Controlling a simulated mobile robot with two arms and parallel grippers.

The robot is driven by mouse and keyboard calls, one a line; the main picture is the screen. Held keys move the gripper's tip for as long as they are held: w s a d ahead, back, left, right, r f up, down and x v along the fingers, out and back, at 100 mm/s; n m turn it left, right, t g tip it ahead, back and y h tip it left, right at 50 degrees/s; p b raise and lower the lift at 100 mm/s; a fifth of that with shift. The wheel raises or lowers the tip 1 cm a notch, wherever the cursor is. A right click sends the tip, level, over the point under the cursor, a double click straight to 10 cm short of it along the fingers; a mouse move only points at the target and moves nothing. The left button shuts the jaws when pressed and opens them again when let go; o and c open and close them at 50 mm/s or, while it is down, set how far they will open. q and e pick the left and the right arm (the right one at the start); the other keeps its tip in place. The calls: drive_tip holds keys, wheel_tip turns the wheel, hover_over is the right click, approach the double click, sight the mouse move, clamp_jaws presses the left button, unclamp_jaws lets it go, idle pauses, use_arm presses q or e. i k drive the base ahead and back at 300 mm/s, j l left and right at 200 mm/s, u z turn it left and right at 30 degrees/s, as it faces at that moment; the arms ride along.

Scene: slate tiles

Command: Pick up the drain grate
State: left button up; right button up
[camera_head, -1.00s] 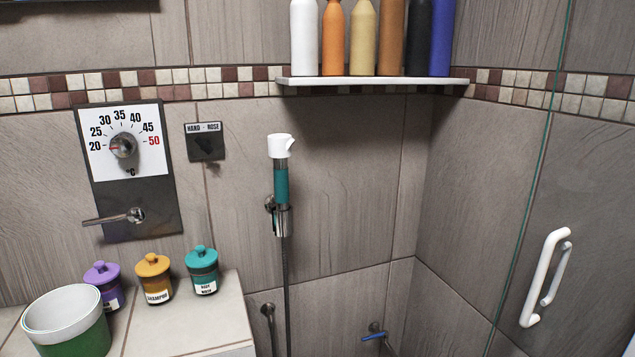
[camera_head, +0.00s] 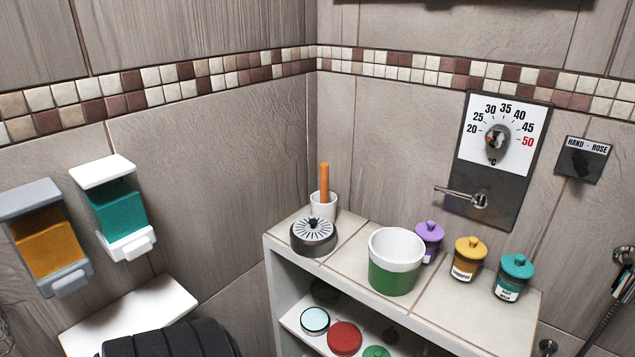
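A round, dark, low thing with a pale, radially slotted top and a small black knob looks like the drain grate (camera_head: 313,236), though I cannot be sure. It sits on the tiled top of the shelf unit (camera_head: 367,257), near the wall corner. It stands just in front of a white cup and left of the green and white pot. Neither of my grippers is in view.
A white cup (camera_head: 323,206) holds an orange stick. A green and white pot (camera_head: 395,277), a purple jar (camera_head: 429,235), a yellow jar (camera_head: 467,262) and a teal jar (camera_head: 515,270) stand along the ledge. Round items, including a red one (camera_head: 344,338), lie on the shelf below.

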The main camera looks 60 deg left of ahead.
sight(311, 237)
drive_tip(key=u, duration=1.85)
